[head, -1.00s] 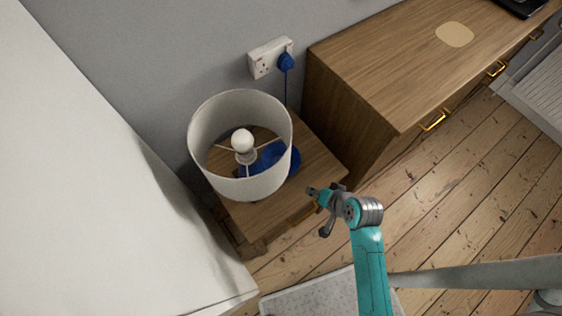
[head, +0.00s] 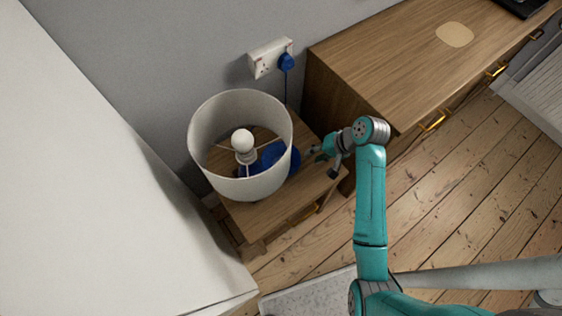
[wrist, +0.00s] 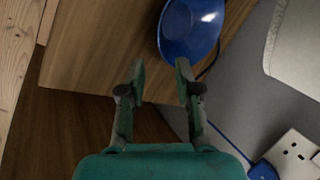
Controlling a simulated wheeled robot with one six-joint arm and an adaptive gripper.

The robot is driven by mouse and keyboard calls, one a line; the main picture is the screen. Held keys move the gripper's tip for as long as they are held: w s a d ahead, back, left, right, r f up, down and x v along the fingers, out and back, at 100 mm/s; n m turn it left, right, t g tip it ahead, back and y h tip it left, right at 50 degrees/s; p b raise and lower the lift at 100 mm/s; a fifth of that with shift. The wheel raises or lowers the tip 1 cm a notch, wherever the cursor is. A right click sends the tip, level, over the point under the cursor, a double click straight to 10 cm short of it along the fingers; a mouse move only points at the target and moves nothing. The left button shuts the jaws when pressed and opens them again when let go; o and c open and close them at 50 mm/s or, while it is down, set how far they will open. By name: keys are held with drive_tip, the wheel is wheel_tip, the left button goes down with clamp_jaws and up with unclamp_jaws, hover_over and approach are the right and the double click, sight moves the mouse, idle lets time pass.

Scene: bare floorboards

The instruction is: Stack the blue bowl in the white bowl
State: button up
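A glossy blue rounded thing that looks like the blue bowl (wrist: 190,30) is at the top of the wrist view, on the wooden nightstand. In the head view the blue bowl (head: 293,160) shows partly beside and through the lampshade, which hides some of it. My gripper (wrist: 160,72) is open and empty, its fingertips short of the bowl and a little to its lower left in the wrist view. In the head view my gripper (head: 322,158) is just right of the bowl, over the nightstand's edge. I see no white bowl in these frames.
A white lampshade (head: 205,155) with a bulb stands over the nightstand (head: 275,213). A taller wooden cabinet (head: 400,70) with a flat beige disc (head: 455,34) is right of it. A wall socket (head: 265,58) with a blue plug is behind. A white surface fills the left.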

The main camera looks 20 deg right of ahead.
drive_tip(key=shift+x, duration=4.1)
drive_tip(key=shift+s+a, duration=0.15)
drive_tip(key=shift+a, duration=0.05)
clamp_jaws()
drive_tip(key=shift+r, duration=0.1)
